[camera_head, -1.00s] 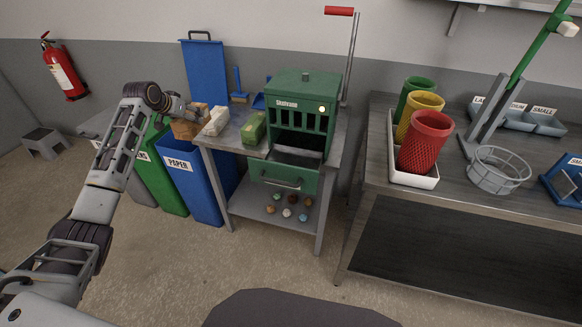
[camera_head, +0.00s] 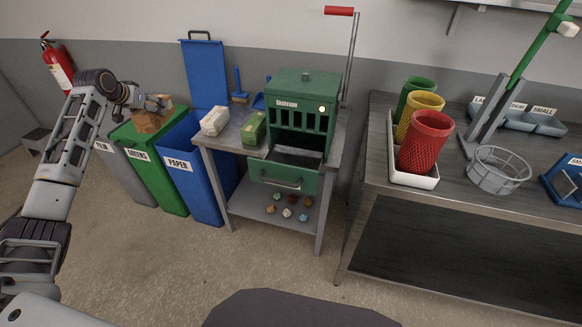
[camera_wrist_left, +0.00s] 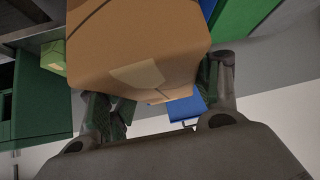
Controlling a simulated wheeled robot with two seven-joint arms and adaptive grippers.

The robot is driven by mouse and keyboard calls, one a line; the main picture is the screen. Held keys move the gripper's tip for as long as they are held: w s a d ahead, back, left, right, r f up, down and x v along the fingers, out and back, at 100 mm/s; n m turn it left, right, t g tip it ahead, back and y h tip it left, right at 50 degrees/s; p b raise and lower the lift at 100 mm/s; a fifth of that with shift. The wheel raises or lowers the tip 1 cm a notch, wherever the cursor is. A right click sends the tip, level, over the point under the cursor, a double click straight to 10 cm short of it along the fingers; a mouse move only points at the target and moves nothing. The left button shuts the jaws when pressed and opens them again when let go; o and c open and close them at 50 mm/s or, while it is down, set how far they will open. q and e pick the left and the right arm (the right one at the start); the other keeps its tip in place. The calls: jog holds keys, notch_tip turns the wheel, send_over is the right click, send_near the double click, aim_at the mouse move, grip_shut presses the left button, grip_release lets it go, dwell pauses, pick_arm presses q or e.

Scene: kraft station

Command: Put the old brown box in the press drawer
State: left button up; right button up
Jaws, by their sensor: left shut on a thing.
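The old brown box (camera_head: 146,122) is held by my left gripper (camera_head: 150,105) above the green bin, at the left of the head view. In the left wrist view the brown box (camera_wrist_left: 135,45) fills the upper middle, with a lighter patch on its face, and the gripper's fingers (camera_wrist_left: 160,100) sit on both sides of it. The green press (camera_head: 303,105) stands on a metal table. Its drawer (camera_head: 285,176) is pulled out at the front, and little of its inside shows. My right gripper is not in view.
A whitish block (camera_head: 214,121) and a green block (camera_head: 253,128) lie on the press table (camera_head: 228,140), left of the press. Below are the green bin (camera_head: 152,170) and the open blue paper bin (camera_head: 195,180). A workbench (camera_head: 460,215) with coloured baskets stands at right.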

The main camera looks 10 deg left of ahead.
pick_arm(q)
jog(key=s+d+f+m, duration=0.1)
jog(key=s+d+f, duration=0.5)
jog(key=d+f, duration=0.6)
jog(key=s+d+f+m+h, duration=0.1)
jog(key=s+d+f, duration=0.45)
jog(key=d, duration=0.25)
jog(key=s+d+f+m+h, duration=0.1)
jog(key=s+d+f, duration=0.3)
jog(key=s+d, duration=0.3)
jog(key=d+f+n+y, duration=0.1)
jog(key=d, duration=1.3)
jog(key=shift+s+d+f+n, duration=0.2)
jog(key=shift+d+f+n, duration=0.15)
jog(key=shift+d+n, duration=0.05)
dwell(0.6)
jog(key=shift+d, duration=0.2)
